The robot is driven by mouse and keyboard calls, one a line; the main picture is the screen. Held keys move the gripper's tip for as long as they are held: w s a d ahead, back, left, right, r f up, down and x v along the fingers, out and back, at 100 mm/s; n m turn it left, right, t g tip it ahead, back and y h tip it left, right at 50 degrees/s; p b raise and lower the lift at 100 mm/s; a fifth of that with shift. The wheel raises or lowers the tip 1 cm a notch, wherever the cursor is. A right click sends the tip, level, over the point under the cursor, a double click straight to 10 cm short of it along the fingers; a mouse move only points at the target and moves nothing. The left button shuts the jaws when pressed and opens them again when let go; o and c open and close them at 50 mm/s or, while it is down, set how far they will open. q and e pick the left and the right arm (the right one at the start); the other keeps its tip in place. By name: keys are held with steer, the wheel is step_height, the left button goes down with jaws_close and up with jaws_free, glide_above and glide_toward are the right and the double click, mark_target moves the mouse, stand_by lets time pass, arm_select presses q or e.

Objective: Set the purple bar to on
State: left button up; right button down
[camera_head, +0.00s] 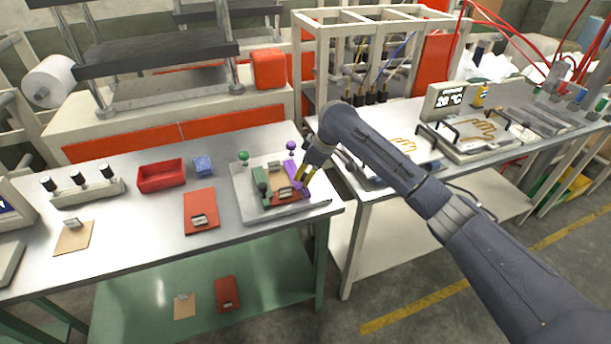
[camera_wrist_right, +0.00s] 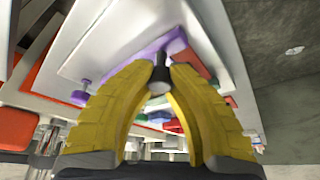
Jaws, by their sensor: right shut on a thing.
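The purple bar (camera_head: 290,169) lies along the right side of a fixture on a pale plate (camera_head: 243,205). In the right wrist view the purple bar (camera_wrist_right: 150,48) runs behind the fingertips. My right gripper (camera_head: 302,181) reaches down to the bar's near end. Its yellow fingers (camera_wrist_right: 163,72) close around a small dark pin with a grey end at the bar. The fingers partly hide that end. A purple knob (camera_head: 291,145) stands behind the bar. My left gripper is out of view.
A green bar (camera_head: 259,181) and a green knob (camera_head: 244,156) are on the fixture's left. A second bench (camera_head: 376,197) stands to the right, across a gap.

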steer(key=shift+w+a+r, duration=0.1)
steer(key=c, duration=1.1)
jaws_free()
steer(key=shift+c, duration=0.2)
steer(key=v, duration=1.1)
steer(key=shift+r, duration=0.35)
